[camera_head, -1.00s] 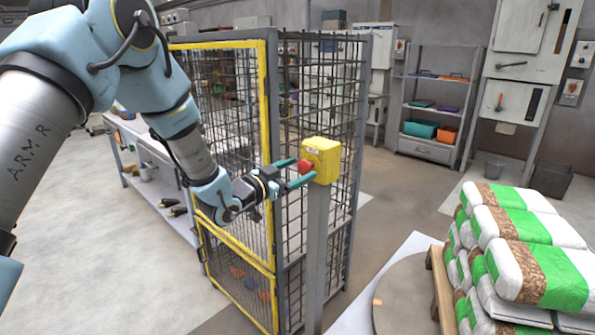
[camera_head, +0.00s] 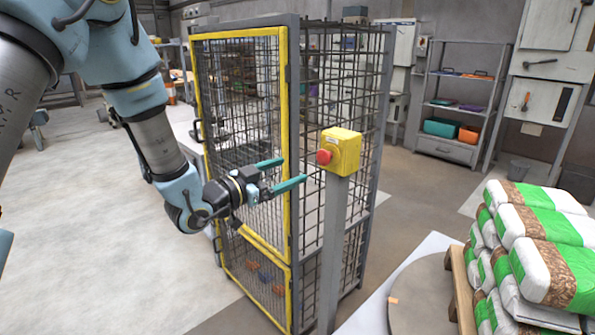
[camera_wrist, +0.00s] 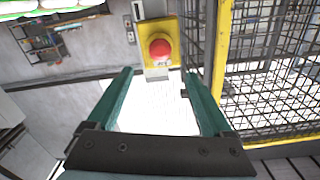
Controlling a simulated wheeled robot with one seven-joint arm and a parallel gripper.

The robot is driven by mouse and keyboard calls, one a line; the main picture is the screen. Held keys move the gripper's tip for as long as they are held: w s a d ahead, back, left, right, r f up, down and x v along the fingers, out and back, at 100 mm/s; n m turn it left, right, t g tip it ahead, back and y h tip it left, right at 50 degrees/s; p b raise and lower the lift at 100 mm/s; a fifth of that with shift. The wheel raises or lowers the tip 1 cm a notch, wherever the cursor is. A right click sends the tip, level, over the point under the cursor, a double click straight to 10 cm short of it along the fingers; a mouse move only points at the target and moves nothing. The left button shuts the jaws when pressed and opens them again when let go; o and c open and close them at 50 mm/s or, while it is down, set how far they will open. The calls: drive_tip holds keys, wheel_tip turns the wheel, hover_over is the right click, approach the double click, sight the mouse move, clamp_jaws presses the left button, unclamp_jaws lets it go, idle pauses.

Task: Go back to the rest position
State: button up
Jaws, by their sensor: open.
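My gripper (camera_head: 287,173) is open and empty, with its two teal fingers spread apart. It also shows in the wrist view (camera_wrist: 160,82). In the head view it stands in front of the caged enclosure, to the left of the yellow box (camera_head: 347,150) with a red button (camera_head: 324,157). The box is on a grey post (camera_head: 334,235). In the wrist view the red button (camera_wrist: 160,48) lies beyond the fingertips, between them in the picture, with a visible gap.
The yellow-framed mesh door (camera_head: 285,110) of the cage is close behind my arm. Stacked green and white bags (camera_head: 545,225) on a wooden pallet (camera_head: 460,290) stand at right, beside a round grey plate (camera_head: 430,300). Shelves (camera_head: 455,105) stand at the back. Open floor lies at left.

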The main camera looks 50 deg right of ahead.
drive_tip(key=shift+a, duration=0.25)
idle(0.4)
drive_tip(key=w+a+n+t+y+p, duration=0.2)
drive_tip(key=w+a+n+t+y, duration=0.3)
drive_tip(key=w+a, duration=0.6)
drive_tip(key=w+a+n+t+y+p, duration=0.25)
drive_tip(key=w+a+n+y, duration=0.5)
drive_tip(key=a, duration=0.75)
drive_tip(key=s+a+n+g+y+p, duration=0.1)
drive_tip(key=s+a+n+y, duration=0.1)
drive_tip(key=a, duration=1.5)
drive_tip(key=shift+n+y, duration=0.65)
drive_tip(key=shift+y, duration=0.3)
drive_tip(key=shift+o, duration=0.6)
drive_tip(key=s+a+r+n+g+y+p, duration=0.1)
drive_tip(key=s+a+n+g, duration=0.2)
drive_tip(key=s+a, duration=0.5)
drive_tip(key=shift+s+r+n+g, duration=0.25)
drive_tip(key=shift+s+n+g, duration=0.1)
drive_tip(key=shift+s+n, duration=0.2)
drive_tip(key=shift+o, duration=0.4)
drive_tip(key=shift+s+a, duration=0.1)
drive_tip(key=shift+s, duration=0.1)
